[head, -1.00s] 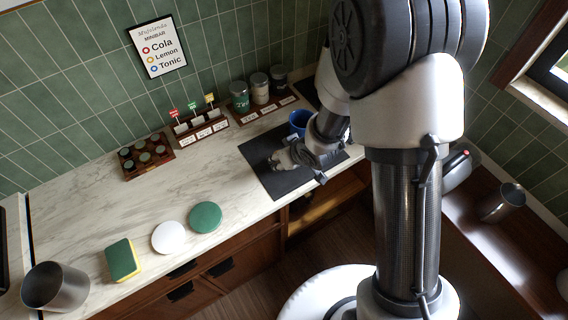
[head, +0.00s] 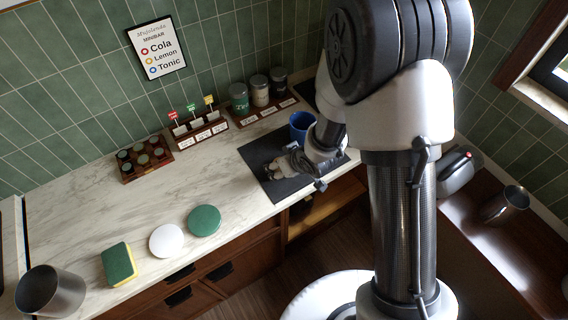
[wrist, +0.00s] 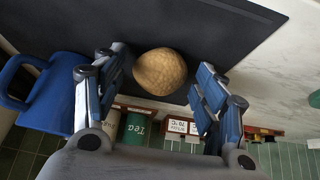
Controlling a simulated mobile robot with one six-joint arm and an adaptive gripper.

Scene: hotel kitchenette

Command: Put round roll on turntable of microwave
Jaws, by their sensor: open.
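The round roll (wrist: 160,71) is golden brown and rests on the dark mat (wrist: 60,25) in the wrist view. My gripper (wrist: 161,80) is open, with one blue-grey finger on each side of the roll. Small gaps show between the roll and both fingers. In the head view my gripper (head: 274,170) is low over the dark mat (head: 258,152), and I cannot make out the roll clearly there. I cannot identify a microwave or its turntable in these views.
A blue mug (head: 299,124) stands close behind my gripper; it also shows in the wrist view (wrist: 52,95). Canisters (head: 260,90) and a rack (head: 199,128) line the wall. A sponge (head: 119,264), white disc (head: 166,241) and green disc (head: 204,221) lie near the front edge.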

